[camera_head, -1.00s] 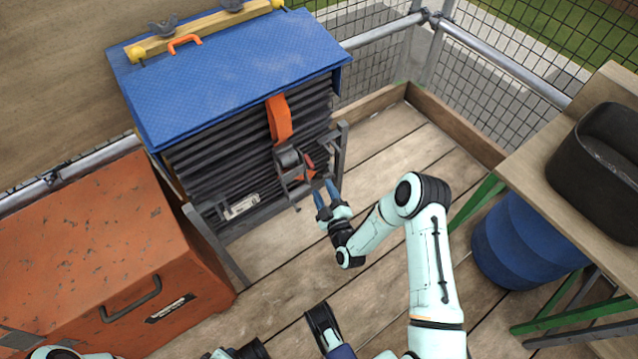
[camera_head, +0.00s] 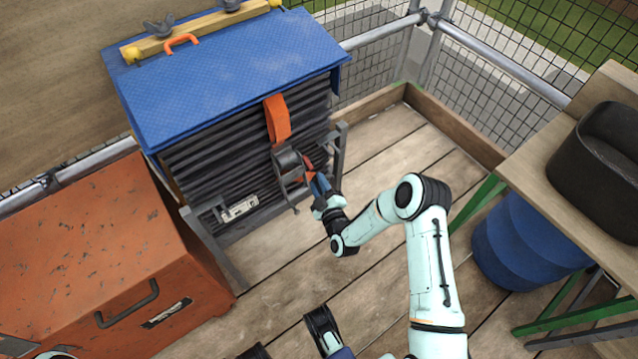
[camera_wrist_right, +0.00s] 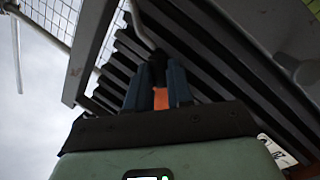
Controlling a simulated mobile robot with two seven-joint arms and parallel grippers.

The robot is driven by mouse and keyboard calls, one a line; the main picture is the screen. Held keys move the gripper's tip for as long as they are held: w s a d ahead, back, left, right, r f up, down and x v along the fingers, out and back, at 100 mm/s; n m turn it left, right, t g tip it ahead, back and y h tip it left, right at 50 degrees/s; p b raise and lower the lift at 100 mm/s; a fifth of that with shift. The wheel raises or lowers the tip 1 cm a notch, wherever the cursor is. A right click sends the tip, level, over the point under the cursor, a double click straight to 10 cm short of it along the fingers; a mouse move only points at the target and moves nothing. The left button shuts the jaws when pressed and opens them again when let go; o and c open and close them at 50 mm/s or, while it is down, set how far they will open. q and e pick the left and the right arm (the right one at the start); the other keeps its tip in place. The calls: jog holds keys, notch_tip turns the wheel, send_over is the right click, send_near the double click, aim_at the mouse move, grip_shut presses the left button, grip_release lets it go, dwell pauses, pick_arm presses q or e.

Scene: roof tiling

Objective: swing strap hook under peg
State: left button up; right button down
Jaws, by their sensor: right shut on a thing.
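The orange strap (camera_head: 277,120) hangs from under the blue cover down the front of the dark tile stack and runs into a dark ratchet buckle (camera_head: 290,165). My right gripper (camera_head: 318,184) is at the stack's front, just right of the buckle. In the right wrist view its two blue fingers (camera_wrist_right: 157,88) are shut on the strap hook (camera_wrist_right: 158,66), with orange strap webbing (camera_wrist_right: 161,98) between them. A bent grey rod (camera_wrist_right: 140,25) shows just beyond the hook; I cannot tell whether they touch. The peg cannot be made out clearly. My left gripper cannot be made out.
An orange chest (camera_head: 100,250) stands left of the tile stack (camera_head: 240,150). A blue barrel (camera_head: 525,240) and wooden bench (camera_head: 560,130) are at the right. The plank floor right of the stack is clear. Mesh railing closes the back.

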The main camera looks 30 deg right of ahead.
jog(key=a+f+m, duration=0.2)
jog(key=a+m, duration=0.1)
jog(key=a+f+m+g+p, duration=0.1)
jog(key=a, duration=0.1)
jog(key=shift+s+m+y, duration=0.25)
jog(key=shift+m+y, duration=0.05)
jog(key=shift+m, duration=0.1)
pick_arm(q)
jog(key=shift+t, duration=0.7)
jog(key=shift+w+d+r+p, duration=0.15)
jog(key=shift+w+r+p, duration=0.1)
jog(key=shift+w+r, duration=0.7)
jog(key=shift+w+d+r+p, duration=0.1)
jog(key=shift+w+r+p, duration=0.15)
jog(key=shift+w+r, duration=0.7)
pick_arm(e)
jog(key=shift+s+a+f+m+g+y, duration=0.1)
jog(key=shift+a+m+g+y, duration=0.15)
jog(key=shift+a+m, duration=0.7)
jog(key=shift+s+a+f+m+g+y, duration=0.2)
jog(key=shift+a+m, duration=0.45)
jog(key=shift+a, duration=0.5)
pick_arm(q)
jog(key=shift+f, duration=0.1)
pick_arm(e)
jog(key=shift+w, duration=0.15)
jog(key=c, duration=1)
grip_release()
jog(key=shift+a+r, duration=0.1)
